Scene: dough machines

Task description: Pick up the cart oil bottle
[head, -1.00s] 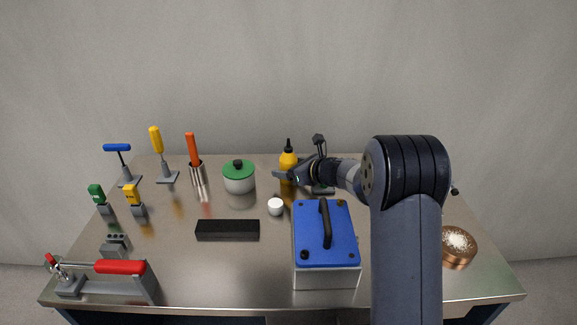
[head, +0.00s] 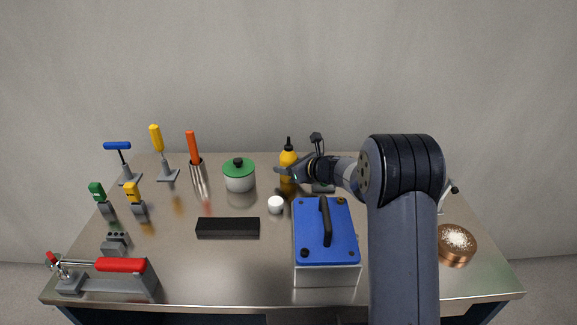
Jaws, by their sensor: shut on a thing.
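The oil bottle (head: 288,157) is yellow with a black pointed nozzle. It stands upright toward the back of the steel table, in the middle of the head view. My gripper (head: 287,172) reaches it from the right and is shut on the bottle. The fingers cover part of its lower body. Whether its base touches the table or is slightly raised, I cannot tell.
A white pot with a green lid (head: 239,175) stands left of the bottle. A copper bowl (head: 456,243) is at right. The black block (head: 228,228) lies left of the box.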

